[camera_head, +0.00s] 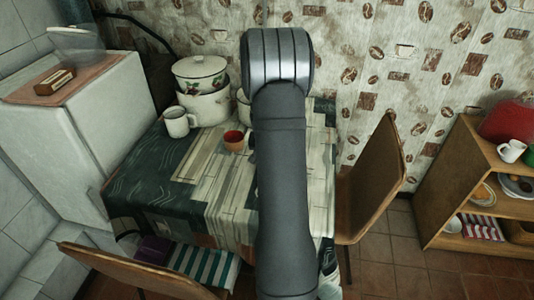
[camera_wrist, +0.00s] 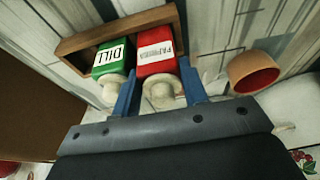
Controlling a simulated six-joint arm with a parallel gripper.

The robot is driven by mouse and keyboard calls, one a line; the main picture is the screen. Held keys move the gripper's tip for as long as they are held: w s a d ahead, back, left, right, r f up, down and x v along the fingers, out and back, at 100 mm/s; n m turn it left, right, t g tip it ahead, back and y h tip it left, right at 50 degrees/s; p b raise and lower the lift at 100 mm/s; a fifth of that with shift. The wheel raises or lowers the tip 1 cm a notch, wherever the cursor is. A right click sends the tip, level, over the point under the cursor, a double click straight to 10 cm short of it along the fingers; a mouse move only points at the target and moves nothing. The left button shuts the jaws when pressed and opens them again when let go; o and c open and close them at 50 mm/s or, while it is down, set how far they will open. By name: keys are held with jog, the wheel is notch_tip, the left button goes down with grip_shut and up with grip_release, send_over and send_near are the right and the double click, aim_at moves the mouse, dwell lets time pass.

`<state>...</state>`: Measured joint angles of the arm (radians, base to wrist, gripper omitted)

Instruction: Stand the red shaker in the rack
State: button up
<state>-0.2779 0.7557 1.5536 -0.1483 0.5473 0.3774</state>
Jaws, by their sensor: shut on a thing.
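In the wrist view, the red shaker (camera_wrist: 156,53) has a white label and a pale round knob. My gripper (camera_wrist: 157,72) is shut on it, with one blue finger on each side. The wooden rack (camera_wrist: 112,30) is a narrow frame around the far ends of the red shaker and a green shaker labelled DILL (camera_wrist: 113,57). The red shaker appears within the rack's right end, beside the green one. I cannot tell whether its base touches the bottom. In the head view my arm hides the gripper, rack and shakers.
A terracotta-coloured cup (camera_wrist: 252,72) stands right of the rack; it also shows in the head view (camera_head: 233,140). A white mug (camera_head: 178,122) and enamel pots (camera_head: 200,75) stand at the table's back left. The patterned tablecloth (camera_head: 185,190) is largely clear at the front left.

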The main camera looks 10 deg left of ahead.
jog(key=shift+f, duration=0.8)
jog(key=o, duration=0.9)
jog(key=shift+o, duration=0.3)
jog(key=shift+s+d, duration=0.1)
jog(key=v, duration=1.7)
jog(key=shift+r, duration=0.25)
jog(key=shift+f, duration=0.1)
jog(key=x, duration=1.3)
jog(key=shift+f, duration=0.1)
jog(key=shift+o, duration=0.4)
